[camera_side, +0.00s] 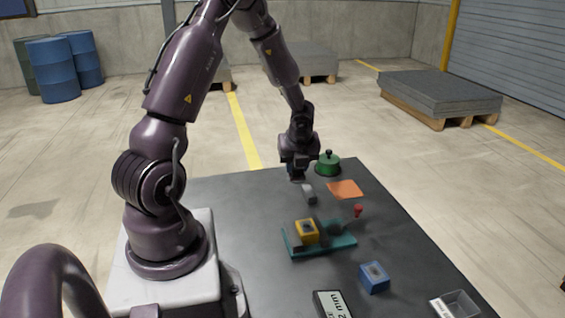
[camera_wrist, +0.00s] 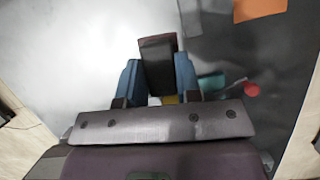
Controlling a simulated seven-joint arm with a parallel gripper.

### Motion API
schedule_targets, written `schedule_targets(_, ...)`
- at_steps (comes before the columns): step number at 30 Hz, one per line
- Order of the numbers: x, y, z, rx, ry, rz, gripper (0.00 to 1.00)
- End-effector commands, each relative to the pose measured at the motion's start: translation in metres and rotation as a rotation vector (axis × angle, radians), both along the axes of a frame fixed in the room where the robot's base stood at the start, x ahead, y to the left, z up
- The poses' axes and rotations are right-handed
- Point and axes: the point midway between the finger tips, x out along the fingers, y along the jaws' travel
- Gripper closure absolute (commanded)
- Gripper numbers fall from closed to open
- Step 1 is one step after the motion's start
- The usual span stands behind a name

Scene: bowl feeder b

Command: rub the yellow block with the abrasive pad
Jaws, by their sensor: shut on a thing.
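The yellow block (camera_side: 307,231) has a dark patch on top and sits at the left end of the teal tray (camera_side: 318,246). In the wrist view a sliver of yellow (camera_wrist: 170,100) shows between the fingers, mostly hidden. My gripper (camera_side: 297,177) is above the far left part of the table, beyond the tray and apart from the yellow block. In the wrist view its blue fingers are shut on a dark grey block with a maroon edge (camera_wrist: 158,62), which looks like the abrasive pad. The side view hardly shows this held piece.
A grey piece (camera_side: 309,193) is near my gripper. A green lidded pot (camera_side: 328,164), an orange sheet (camera_side: 346,189) and a red knob (camera_side: 358,210) are to the right. A blue block (camera_side: 374,277), a display (camera_side: 332,304) and a clear box (camera_side: 459,304) lie nearer the front.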

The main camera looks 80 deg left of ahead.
Motion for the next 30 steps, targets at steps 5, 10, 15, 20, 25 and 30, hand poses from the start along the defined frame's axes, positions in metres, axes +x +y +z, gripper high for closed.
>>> schedule_targets(5,0.027,-0.079,0.015,-0.008,-0.004,-0.118,0.87)
schedule_targets(10,0.021,-0.139,0.022,-0.017,0.003,-0.107,0.87)
schedule_targets(15,-0.002,-0.164,0.023,-0.015,0.020,0.010,0.87)
schedule_targets(20,-0.011,-0.163,0.020,-0.010,0.022,0.105,0.87)
schedule_targets(25,-0.010,-0.162,0.014,-0.010,0.018,0.114,0.87)
schedule_targets(30,-0.011,-0.162,-0.001,-0.010,0.021,0.112,0.87)
